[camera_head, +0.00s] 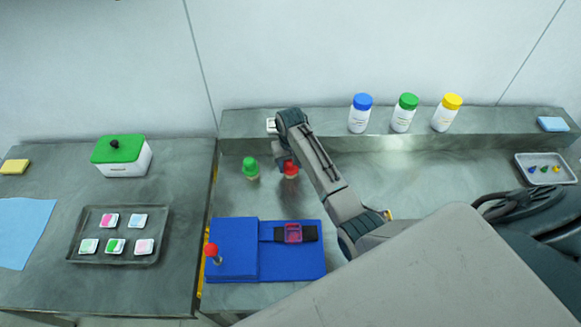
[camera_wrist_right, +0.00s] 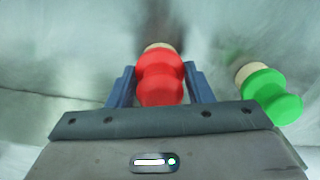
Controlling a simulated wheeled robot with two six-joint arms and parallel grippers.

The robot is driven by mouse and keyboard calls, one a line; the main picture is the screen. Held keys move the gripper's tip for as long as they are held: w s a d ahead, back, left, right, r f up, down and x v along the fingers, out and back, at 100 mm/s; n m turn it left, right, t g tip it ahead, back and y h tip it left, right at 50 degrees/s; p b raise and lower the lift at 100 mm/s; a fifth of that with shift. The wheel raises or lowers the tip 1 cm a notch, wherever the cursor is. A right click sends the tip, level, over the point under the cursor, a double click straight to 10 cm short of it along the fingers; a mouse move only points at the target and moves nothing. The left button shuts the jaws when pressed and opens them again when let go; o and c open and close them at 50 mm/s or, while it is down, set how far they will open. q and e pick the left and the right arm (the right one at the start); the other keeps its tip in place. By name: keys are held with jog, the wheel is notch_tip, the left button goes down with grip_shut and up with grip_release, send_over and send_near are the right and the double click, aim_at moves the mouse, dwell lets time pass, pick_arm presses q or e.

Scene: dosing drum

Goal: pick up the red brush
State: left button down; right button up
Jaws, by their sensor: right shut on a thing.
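The red brush (camera_head: 290,170) shows in the head view below my right gripper (camera_head: 286,158), on the steel bench just right of a green brush (camera_head: 251,168). In the right wrist view the red brush (camera_wrist_right: 160,70), with its pale bristle end pointing away, sits between the two blue fingers of my right gripper (camera_wrist_right: 160,86). The fingers are shut on its red handle. I cannot tell whether the red brush touches the bench. My left gripper is not in view.
A blue block (camera_head: 235,248) with a red-knobbed item (camera_head: 212,252) and a pink-framed device (camera_head: 293,233) is in front. Blue-, green- and yellow-capped bottles (camera_head: 403,115) stand on the rear shelf (camera_head: 300,122). A grey tray (camera_head: 545,178) is at right.

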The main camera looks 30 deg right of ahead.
jog(key=shift+r+b, duration=0.4)
notch_tip(320, 180, up, 2)
jog(key=shift+r+b, duration=0.15)
jog(key=shift+b, duration=0.8)
jog(key=s+a, duration=0.1)
jog(key=s, duration=0.1)
jog(key=s+a+b, duration=0.1)
jog(key=s, duration=0.1)
jog(key=s+a+b, duration=0.1)
jog(key=s, duration=0.1)
jog(key=shift+s+a+r, duration=0.15)
jog(key=shift+s+r, duration=0.15)
jog(key=shift+s, duration=0.05)
jog(key=s+a+r+p, duration=0.1)
jog(key=s+a+p, duration=0.1)
jog(key=s, duration=0.5)
jog(key=shift+s+a+r+p, duration=0.15)
jog(key=shift+s+a+p, duration=0.2)
jog(key=shift+a, duration=0.5)
